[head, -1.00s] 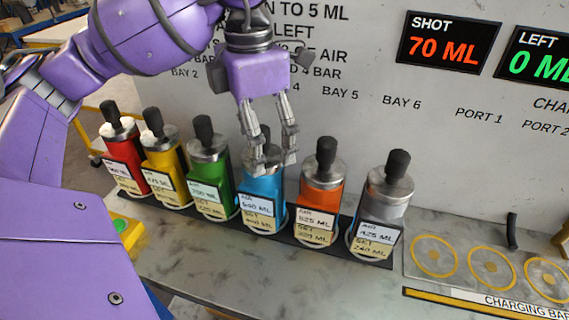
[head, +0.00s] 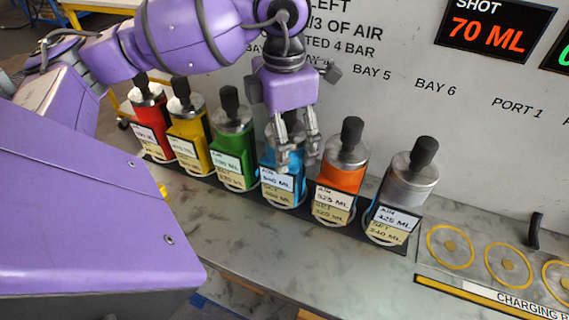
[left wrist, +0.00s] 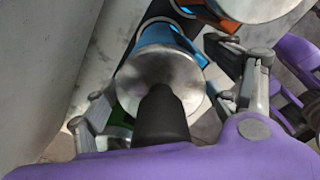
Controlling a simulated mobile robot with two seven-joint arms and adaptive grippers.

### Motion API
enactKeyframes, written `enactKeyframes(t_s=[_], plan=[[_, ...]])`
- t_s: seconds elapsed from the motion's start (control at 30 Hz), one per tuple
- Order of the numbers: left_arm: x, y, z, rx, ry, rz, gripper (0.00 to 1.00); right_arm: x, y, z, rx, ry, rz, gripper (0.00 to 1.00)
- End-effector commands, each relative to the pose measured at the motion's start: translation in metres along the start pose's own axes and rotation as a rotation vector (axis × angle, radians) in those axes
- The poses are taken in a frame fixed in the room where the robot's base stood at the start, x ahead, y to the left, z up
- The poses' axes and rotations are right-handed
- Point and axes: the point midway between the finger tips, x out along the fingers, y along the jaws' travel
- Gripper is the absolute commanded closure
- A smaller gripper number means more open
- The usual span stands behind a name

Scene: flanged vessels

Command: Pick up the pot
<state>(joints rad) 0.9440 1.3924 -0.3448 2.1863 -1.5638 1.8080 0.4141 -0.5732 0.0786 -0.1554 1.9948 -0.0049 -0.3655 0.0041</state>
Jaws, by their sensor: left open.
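Several pots stand in a row, each a coloured cylinder with a grey metal top, black knob and label cards. My left gripper (head: 297,160) is over the blue pot (head: 270,158) with its fingers pointing down, open. In the head view the fingers cover most of that pot's top and knob. In the left wrist view the blue pot's metal top (left wrist: 160,72) and black knob (left wrist: 160,118) lie between the spread fingers. I cannot tell if a finger touches it. My right gripper is not in view.
The orange pot (head: 342,178) stands close on the right, with the grey pot (head: 408,185) beyond. The green pot (head: 232,150) is close on the left, then yellow (head: 187,130) and red (head: 150,120). A grey panel wall rises behind. The bench front is clear.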

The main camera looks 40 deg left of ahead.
Motion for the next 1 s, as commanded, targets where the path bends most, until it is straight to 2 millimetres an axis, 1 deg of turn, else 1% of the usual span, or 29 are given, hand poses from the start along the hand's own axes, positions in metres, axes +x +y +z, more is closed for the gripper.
enactKeyframes(t_s=[0.07, 0.1, 0.37, 0.6, 0.7, 1.0], plan=[[-0.0001, -0.0001, 0.0001, 0.000, 0.000, 0.000, 0.20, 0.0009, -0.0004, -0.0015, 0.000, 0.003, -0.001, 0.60], [-0.0001, -0.0001, 0.0001, 0.000, 0.000, 0.000, 0.22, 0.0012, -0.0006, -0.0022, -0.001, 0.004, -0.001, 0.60], [-0.0003, -0.0001, 0.0001, 0.000, 0.000, -0.001, 0.57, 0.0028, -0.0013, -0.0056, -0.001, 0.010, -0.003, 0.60], [-0.0004, 0.0001, 0.0000, 0.000, 0.000, 0.000, 0.88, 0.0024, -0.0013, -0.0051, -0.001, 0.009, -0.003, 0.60], [-0.0005, 0.0002, 0.0000, -0.001, 0.001, 0.000, 1.00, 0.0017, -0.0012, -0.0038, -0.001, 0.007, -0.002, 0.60], [-0.0029, 0.0005, 0.0006, -0.001, -0.002, 0.001, 1.00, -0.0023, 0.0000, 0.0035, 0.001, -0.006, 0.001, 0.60]])
